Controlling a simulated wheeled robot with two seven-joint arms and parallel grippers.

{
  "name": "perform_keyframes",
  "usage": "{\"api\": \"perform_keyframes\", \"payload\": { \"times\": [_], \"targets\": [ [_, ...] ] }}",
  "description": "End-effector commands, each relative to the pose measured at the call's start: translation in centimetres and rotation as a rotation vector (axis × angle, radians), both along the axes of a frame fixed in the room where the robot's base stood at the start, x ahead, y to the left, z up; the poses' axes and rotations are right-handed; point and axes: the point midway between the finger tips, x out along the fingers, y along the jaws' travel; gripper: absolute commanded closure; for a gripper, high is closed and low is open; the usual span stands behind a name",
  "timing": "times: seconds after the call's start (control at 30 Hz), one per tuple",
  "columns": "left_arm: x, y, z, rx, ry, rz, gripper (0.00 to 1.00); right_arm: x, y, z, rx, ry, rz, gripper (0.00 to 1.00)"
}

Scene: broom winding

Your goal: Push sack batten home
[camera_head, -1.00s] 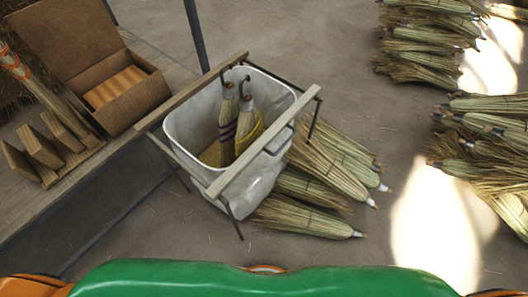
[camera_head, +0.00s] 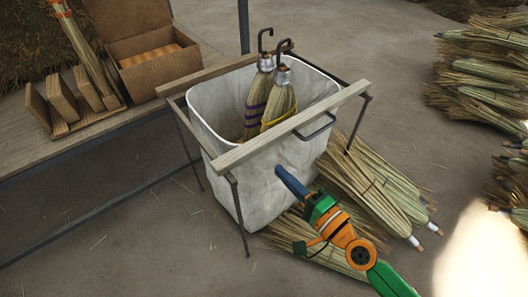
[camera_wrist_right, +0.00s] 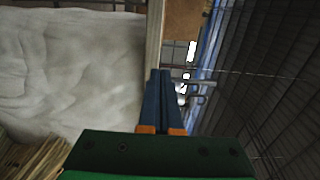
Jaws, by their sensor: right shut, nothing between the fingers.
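A white sack (camera_head: 262,185) hangs open in a dark metal frame, with a wooden batten (camera_head: 250,146) along its near top edge and another batten (camera_head: 205,75) along the far side. A dark handle (camera_head: 318,128) sits by the near batten. My right gripper (camera_head: 279,170) is shut and empty, in front of the sack's near side and below the near batten. In the right wrist view its blue fingertips (camera_wrist_right: 162,74) overlap the near batten (camera_wrist_right: 155,38) in the picture; I cannot tell whether they touch. My left gripper is out of view.
Two short brooms (camera_head: 272,100) with hooks stand in the sack. Finished broom heads (camera_head: 375,190) lie on the floor to its right, partly behind my right arm. A bench (camera_head: 75,150) with a cardboard box (camera_head: 155,75) and wooden blocks stands left.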

Motion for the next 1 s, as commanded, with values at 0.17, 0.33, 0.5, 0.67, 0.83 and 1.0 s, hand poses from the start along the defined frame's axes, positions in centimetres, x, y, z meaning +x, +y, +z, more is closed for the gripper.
{"api": "perform_keyframes", "payload": {
  "times": [0.17, 0.33, 0.5, 0.67, 0.83, 1.0],
  "targets": [
    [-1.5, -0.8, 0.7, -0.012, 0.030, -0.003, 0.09, 3.0, 2.4, 0.2, 0.002, -0.002, 0.001, 1.00],
    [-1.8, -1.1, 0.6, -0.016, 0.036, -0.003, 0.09, 5.0, 3.9, 0.0, 0.000, -0.001, 0.001, 1.00],
    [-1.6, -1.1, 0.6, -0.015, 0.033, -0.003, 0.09, 5.7, 4.5, -0.1, -0.002, 0.000, 0.002, 1.00],
    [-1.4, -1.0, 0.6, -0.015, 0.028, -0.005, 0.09, 5.7, 4.5, -0.1, -0.003, 0.000, 0.001, 1.00],
    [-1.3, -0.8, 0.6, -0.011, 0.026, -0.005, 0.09, 5.7, 4.5, -0.1, -0.002, 0.000, 0.001, 1.00],
    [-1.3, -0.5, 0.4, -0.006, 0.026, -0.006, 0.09, 6.4, 5.0, -0.1, -0.001, -0.002, 0.000, 1.00]
  ]
}}
